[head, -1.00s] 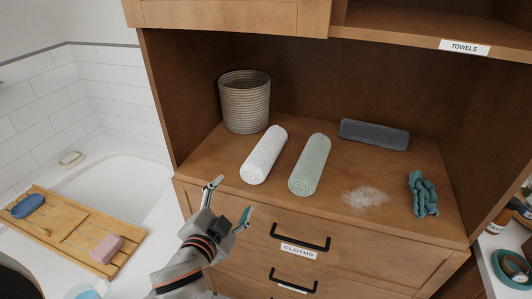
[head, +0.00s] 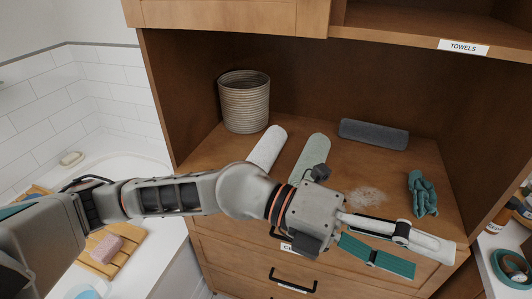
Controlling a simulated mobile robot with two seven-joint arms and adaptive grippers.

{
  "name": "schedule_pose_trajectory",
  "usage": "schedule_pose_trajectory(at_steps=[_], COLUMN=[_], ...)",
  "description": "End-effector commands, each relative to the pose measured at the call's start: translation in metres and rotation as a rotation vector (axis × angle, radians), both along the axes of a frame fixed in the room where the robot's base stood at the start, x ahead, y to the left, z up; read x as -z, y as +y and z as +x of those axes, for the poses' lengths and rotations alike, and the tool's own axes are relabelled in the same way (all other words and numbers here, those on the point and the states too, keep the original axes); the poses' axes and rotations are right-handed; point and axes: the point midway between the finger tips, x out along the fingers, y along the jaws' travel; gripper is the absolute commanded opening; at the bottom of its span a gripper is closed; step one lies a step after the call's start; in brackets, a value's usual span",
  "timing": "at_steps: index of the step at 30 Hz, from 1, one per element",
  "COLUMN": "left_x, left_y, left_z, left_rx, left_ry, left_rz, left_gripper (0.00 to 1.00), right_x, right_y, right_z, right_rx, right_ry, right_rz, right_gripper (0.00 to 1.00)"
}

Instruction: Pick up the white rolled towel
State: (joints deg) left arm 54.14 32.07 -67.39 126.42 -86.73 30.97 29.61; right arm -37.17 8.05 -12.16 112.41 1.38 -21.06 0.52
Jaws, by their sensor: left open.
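The white rolled towel (head: 267,146) lies on the wooden cabinet top, its front end hidden behind my left arm. A pale green rolled towel (head: 311,154) lies just to its right, partly hidden by the same arm. My left gripper (head: 412,256) is open and empty. It shows at the lower right, in front of the cabinet's front edge, well to the right of the white towel and apart from it. My right gripper is not in view.
A woven basket (head: 245,103) stands behind the white towel. A dark grey rolled towel (head: 373,134) lies at the back right. A crumpled teal cloth (head: 422,194) and a patch of white powder (head: 368,196) are at the right. Upper cabinetry overhangs the niche.

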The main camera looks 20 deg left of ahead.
Motion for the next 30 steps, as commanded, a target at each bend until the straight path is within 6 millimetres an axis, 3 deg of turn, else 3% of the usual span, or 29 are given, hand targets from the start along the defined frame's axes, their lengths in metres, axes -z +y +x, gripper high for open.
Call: schedule_pose_trajectory(at_steps=[3,6,10,15,19,24,30], left_x=[0.059,0.101,0.13,0.128,0.115,0.106,0.104], left_y=[0.026,0.066,0.14,0.239,0.29,0.316,0.314], left_z=[0.018,0.05,0.107,0.17,0.196,0.213,0.246], left_rx=[0.021,-0.019,-0.152,-0.387,-0.531,-0.612,-0.615], left_ry=[-0.117,-0.186,-0.247,-0.268,-0.261,-0.249,-0.248], left_rz=[0.311,0.573,0.898,1.209,1.339,1.399,1.402], left_gripper=[0.68,0.68,0.68,0.68,0.68,0.68,0.68], right_x=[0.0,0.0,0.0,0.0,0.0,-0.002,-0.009], right_y=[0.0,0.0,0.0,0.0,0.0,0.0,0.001], right_z=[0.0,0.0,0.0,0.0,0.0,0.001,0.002], right_rx=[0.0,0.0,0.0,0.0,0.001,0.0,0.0], right_ry=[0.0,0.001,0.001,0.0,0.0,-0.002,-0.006], right_rz=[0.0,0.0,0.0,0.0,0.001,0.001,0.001], right_gripper=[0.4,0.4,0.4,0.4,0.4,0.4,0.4])
